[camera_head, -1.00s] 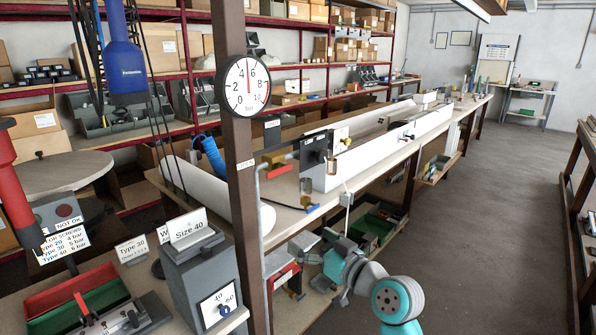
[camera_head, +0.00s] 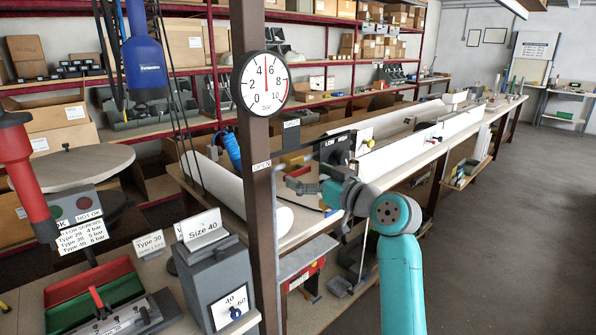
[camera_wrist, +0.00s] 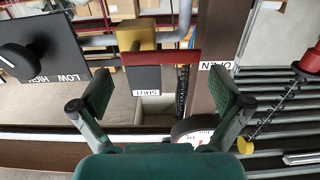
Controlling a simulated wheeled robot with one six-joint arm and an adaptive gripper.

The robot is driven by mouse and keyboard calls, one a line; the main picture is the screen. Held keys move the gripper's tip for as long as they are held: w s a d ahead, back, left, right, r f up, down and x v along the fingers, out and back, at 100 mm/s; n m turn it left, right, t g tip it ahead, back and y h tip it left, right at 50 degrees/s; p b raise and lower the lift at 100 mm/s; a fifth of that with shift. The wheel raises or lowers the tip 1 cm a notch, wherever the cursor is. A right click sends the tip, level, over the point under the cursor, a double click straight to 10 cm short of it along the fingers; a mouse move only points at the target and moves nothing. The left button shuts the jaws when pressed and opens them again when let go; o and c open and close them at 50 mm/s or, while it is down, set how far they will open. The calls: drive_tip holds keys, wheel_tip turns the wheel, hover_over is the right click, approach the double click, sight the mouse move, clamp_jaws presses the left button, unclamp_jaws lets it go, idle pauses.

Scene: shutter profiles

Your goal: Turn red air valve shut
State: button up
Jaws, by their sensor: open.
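The red air valve (camera_wrist: 160,57) is in the wrist view, a flat red lever by a brass-coloured body (camera_wrist: 136,38). The lever lies across the picture, its right end close to the OPEN label (camera_wrist: 215,65) on the brown post. The SHUT label (camera_wrist: 153,92) is below it, upside down. My gripper (camera_wrist: 155,95) is open and empty, its green-padded fingers left and right of the lever, apart from it in the picture.
The brown post (camera_head: 254,190) carries a round gauge (camera_head: 261,84), its needle pointing up between 4 and 6. A black LOW/HIGH panel (camera_wrist: 40,42) with a knob stands beside the valve. White profiles (camera_head: 400,140) lie along the bench. The aisle at right is clear.

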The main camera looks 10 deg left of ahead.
sight(298, 171)
drive_tip(key=shift+x, duration=1.8)
drive_tip(key=c, duration=1.4)
